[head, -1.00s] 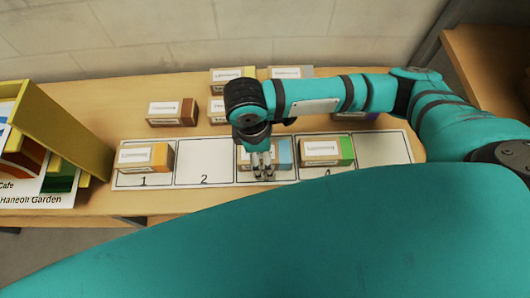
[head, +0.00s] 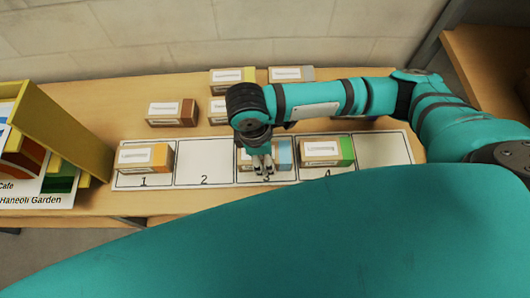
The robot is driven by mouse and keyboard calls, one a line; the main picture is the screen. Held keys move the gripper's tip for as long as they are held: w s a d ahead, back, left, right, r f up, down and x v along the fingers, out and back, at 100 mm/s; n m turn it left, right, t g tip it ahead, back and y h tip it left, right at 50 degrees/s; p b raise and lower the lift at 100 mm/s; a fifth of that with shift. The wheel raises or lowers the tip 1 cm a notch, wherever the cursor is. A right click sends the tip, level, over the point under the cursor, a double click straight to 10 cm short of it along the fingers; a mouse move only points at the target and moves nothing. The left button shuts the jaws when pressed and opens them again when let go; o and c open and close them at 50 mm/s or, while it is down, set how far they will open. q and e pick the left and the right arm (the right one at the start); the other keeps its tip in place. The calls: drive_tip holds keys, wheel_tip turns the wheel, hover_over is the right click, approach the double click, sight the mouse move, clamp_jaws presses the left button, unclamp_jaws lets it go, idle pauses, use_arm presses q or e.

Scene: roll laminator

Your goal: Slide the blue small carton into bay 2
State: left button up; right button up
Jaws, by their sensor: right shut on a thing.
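The blue small carton (head: 284,154) lies in bay 3, with a white label and a light-blue end. My right gripper (head: 263,168) comes down over its left part and is shut on it. The gripper hides part of the carton, so the exact grip is hard to see. Bay 2 (head: 204,160), just left of the carton, is an empty white rectangle marked 2. My left gripper is not in view.
An orange-ended carton (head: 146,157) lies in bay 1 and a green-ended carton (head: 326,151) in bay 4. The rightmost bay (head: 384,150) is empty. A brown-ended carton (head: 172,112) and several others stand behind. A yellow stand (head: 62,125) is at left.

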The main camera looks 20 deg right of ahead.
sight(239, 153)
drive_tip(key=shift+w+a+p, duration=0.2)
drive_tip(key=shift+w+a, duration=0.05)
drive_tip(key=shift+a, duration=0.45)
drive_tip(key=shift+w+a+p, duration=0.2)
drive_tip(key=shift+a, duration=0.45)
drive_tip(key=shift+w+a, duration=0.25)
drive_tip(key=shift+a, duration=0.45)
drive_tip(key=shift+w+a, duration=0.2)
drive_tip(key=shift+a, duration=0.5)
drive_tip(key=shift+w+a+p, duration=0.25)
drive_tip(key=shift+a, duration=0.55)
drive_tip(key=shift+w+a+p, duration=0.2)
drive_tip(key=shift+w+a, duration=0.05)
drive_tip(key=shift+a, duration=0.55)
drive_tip(key=shift+w+a, duration=0.3)
drive_tip(key=shift+a, duration=0.6)
drive_tip(key=shift+w+a, duration=0.25)
drive_tip(key=shift+a, duration=0.65)
drive_tip(key=shift+w+a, duration=0.3)
drive_tip(key=shift+a, duration=0.6)
drive_tip(key=o, duration=1.7)
drive_tip(key=shift+c, duration=0.2)
drive_tip(key=shift+d, duration=0.1)
wheel_tip(239, 153, up, 6)
drive_tip(key=p, duration=0.6)
drive_tip(key=shift+p, duration=0.35)
